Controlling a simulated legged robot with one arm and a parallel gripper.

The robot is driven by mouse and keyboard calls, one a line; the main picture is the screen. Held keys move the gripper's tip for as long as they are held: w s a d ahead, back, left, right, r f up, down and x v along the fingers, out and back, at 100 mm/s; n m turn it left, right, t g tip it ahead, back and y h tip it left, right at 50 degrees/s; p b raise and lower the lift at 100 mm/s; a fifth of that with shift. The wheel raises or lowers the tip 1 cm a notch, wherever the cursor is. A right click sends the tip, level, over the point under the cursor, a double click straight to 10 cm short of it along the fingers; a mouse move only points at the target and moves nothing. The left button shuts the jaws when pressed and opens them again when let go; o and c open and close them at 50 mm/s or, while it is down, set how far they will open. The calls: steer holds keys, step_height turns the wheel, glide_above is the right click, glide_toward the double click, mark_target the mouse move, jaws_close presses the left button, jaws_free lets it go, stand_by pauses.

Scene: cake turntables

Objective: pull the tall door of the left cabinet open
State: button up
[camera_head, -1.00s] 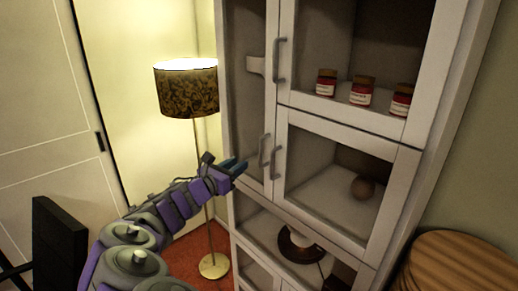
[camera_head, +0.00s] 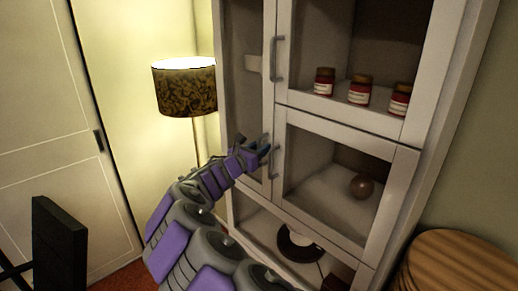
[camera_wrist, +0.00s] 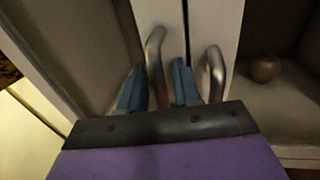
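The white cabinet (camera_head: 398,190) has a tall, narrow glass door (camera_head: 246,100) on its left side, which looks shut. In the wrist view this door's metal handle (camera_wrist: 155,55) stands upright near its right edge. My gripper (camera_head: 264,149) is at the handle; in the wrist view its two blue fingers (camera_wrist: 158,88) are apart, one on each side of the handle. Small gaps show beside the handle, so it does not look clamped. In the head view my gripper mostly hides this handle.
The neighbouring door's handle (camera_wrist: 213,72) is just right of my right finger. A lower glass door (camera_head: 340,185) has a round brown object (camera_head: 361,186) behind it. Jars (camera_head: 358,91) stand above. A floor lamp (camera_head: 185,88) is left of the cabinet; a wooden round top (camera_head: 460,262) is at lower right.

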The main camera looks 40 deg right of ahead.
steer(key=shift+a, duration=0.3)
steer(key=shift+c, duration=1.1)
steer(key=shift+r, duration=0.15)
jaws_close()
